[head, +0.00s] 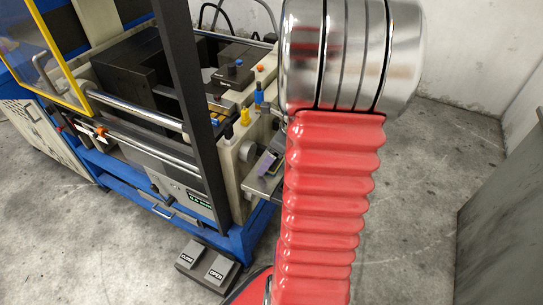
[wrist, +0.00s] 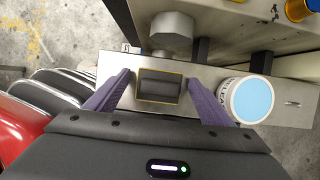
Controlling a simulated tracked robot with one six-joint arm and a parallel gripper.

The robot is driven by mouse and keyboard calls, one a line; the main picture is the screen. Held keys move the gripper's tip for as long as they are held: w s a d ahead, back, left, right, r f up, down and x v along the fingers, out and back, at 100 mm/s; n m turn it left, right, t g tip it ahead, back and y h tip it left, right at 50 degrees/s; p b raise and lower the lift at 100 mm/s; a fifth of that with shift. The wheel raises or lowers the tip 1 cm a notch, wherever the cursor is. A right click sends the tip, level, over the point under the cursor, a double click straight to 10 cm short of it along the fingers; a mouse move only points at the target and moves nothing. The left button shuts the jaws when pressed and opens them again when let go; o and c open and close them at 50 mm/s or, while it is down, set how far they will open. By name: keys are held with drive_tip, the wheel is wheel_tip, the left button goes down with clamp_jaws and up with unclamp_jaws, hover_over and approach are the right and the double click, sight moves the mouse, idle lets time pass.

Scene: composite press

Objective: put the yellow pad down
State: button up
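The pad (wrist: 160,86) is a dark grey block with a thin yellow edge. In the wrist view it lies on a metal shelf (wrist: 215,70), between my two purple fingers. My gripper (wrist: 159,78) is open, with a finger on each side of the pad and a small gap showing at each. In the head view, a purple finger of my gripper (head: 268,166) shows at the shelf (head: 262,186), beside my red arm. The pad cannot be made out there.
A white tub with a blue top (wrist: 250,98) stands on the shelf, close to the right finger. A grey hexagonal knob (wrist: 171,30) sticks out just behind the pad. The press (head: 150,80) is at the left, with foot pedals (head: 208,266) on the floor.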

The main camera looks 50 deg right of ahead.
drive_tip(key=shift+r, duration=0.15)
drive_tip(key=v, duration=1.2)
idle(0.7)
drive_tip(key=w+a+r+n, duration=0.1)
drive_tip(key=a+r+n, duration=0.1)
drive_tip(key=a+n, duration=0.65)
drive_tip(key=w+a+r+n, duration=0.2)
drive_tip(key=a+r+n, duration=0.1)
drive_tip(key=a+n, duration=0.5)
drive_tip(key=s+a+r+n, duration=0.1)
drive_tip(key=s+a+n, duration=0.1)
drive_tip(key=a+n, duration=0.5)
drive_tip(key=s+a+r+n+t+h, duration=0.1)
drive_tip(key=s+a+n, duration=0.2)
drive_tip(key=a+n, duration=0.5)
drive_tip(key=shift+s+a+n, duration=0.2)
drive_tip(key=shift+s+n, duration=0.1)
drive_tip(key=shift+n, duration=0.35)
drive_tip(key=shift+o, duration=0.3)
